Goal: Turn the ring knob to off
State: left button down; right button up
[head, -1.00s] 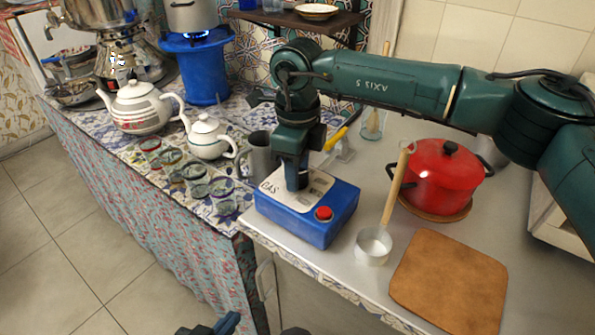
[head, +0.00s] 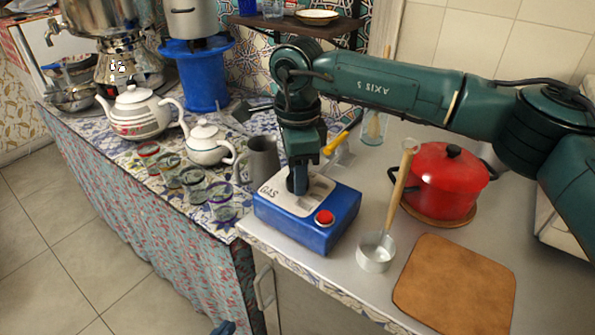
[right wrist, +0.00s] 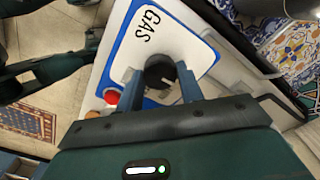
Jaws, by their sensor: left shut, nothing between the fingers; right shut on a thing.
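The blue gas box (head: 300,225) with a white top marked GAS stands on the counter, a red button (head: 324,217) at its near right corner. My right gripper (head: 297,184) points down onto its top and hides the knob in the head view. In the right wrist view, the dark round knob (right wrist: 158,73) with a pale mark sits between the fingers of my right gripper (right wrist: 161,88), which is shut on it. The blue burner stand (head: 205,80) under the pot (head: 190,20) shows no flame. Only a tip of my left gripper (head: 224,328) shows at the bottom edge.
A ladle (head: 376,252), a red pot (head: 443,180) and a brown board (head: 455,290) are right of the box. A grey jug (head: 263,158), small glasses, a small teapot (head: 207,145) and a larger one (head: 138,112) are left of it.

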dwell(0.3)
jog(key=o, duration=1)
notch_tip(320, 180, up, 13)
jog(key=shift+r, duration=0.15)
